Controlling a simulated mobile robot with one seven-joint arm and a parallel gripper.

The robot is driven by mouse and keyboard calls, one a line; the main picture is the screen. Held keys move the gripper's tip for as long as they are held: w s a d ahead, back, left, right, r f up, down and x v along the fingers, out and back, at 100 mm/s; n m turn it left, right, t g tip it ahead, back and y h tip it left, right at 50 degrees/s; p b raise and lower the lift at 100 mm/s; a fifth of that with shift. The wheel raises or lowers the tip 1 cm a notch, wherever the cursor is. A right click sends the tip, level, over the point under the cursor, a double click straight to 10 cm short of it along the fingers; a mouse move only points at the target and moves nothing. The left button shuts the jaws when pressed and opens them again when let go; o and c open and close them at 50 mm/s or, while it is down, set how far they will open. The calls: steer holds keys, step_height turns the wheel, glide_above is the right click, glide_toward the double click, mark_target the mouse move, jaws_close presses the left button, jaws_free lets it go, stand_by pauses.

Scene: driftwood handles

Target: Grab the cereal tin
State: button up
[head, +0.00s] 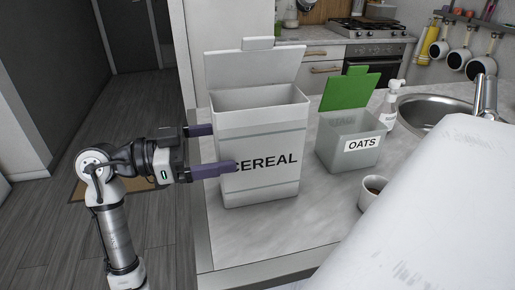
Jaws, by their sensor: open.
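The cereal tin (262,178) is a tall white box labelled CEREAL, standing upright on the counter in the head view. Its lid (258,66) is raised at the back. My gripper (218,149) is open at the tin's left side, with its purple fingers pointing right. The nearer finger overlaps the front face by the start of the label. The farther finger reaches toward the tin's left edge, and its tip may be hidden behind the tin. I cannot tell whether either finger touches the tin.
A clear oats container (338,158) with a raised green lid stands right of the tin. A cup (372,192), a soap bottle (389,106) and a sink (432,110) are farther right. A large white surface fills the lower right. The counter's (232,245) left edge is near the tin.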

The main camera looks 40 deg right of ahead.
mark_target(244, 143)
steer(key=shift+p+x, duration=1.15)
steer(key=shift+x, duration=1.6)
steer(key=c, duration=1.3)
